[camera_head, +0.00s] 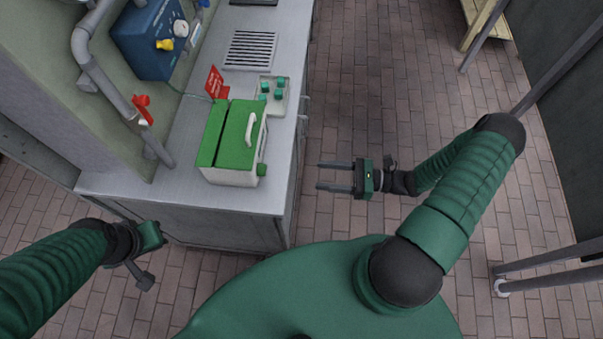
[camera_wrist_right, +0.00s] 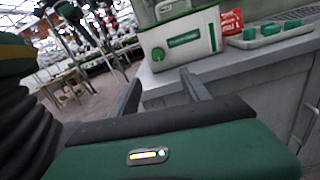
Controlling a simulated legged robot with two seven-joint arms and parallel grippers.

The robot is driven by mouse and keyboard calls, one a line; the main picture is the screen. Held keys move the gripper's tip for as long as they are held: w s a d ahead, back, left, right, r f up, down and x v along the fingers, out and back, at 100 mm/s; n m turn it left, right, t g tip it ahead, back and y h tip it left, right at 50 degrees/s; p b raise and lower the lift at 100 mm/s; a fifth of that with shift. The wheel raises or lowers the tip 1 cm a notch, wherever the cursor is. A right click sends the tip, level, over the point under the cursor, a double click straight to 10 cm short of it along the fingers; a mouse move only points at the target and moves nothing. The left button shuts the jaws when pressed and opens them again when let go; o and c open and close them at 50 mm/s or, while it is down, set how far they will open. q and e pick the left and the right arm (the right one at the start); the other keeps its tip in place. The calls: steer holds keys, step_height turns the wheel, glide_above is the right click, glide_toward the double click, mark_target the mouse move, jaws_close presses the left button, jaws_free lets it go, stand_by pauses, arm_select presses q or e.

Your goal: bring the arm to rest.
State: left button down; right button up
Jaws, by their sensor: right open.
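My right gripper (camera_head: 320,177) is open and empty. In the head view it hangs over the brick floor, to the right of the counter, with its two fingers pointing left toward the counter's side and apart from it. In the right wrist view its fingers (camera_wrist_right: 160,88) are spread with nothing between them. My left arm comes in from the left in the head view, and its gripper (camera_head: 143,278) is at the lower left, beside the counter's near corner. Its fingers are seen too poorly to tell whether they are open.
A grey counter (camera_head: 240,200) carries a green-lidded white box (camera_head: 228,145), a red sign (camera_head: 215,84) and a white tray (camera_head: 288,104) with green pieces. A blue box (camera_head: 150,40) and pipes are on the wall at left. Metal poles (camera_head: 560,281) stand at right. The brick floor between is clear.

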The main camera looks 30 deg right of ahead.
steer(key=shift+s+d, duration=0.45)
steer(key=shift+d, duration=0.15)
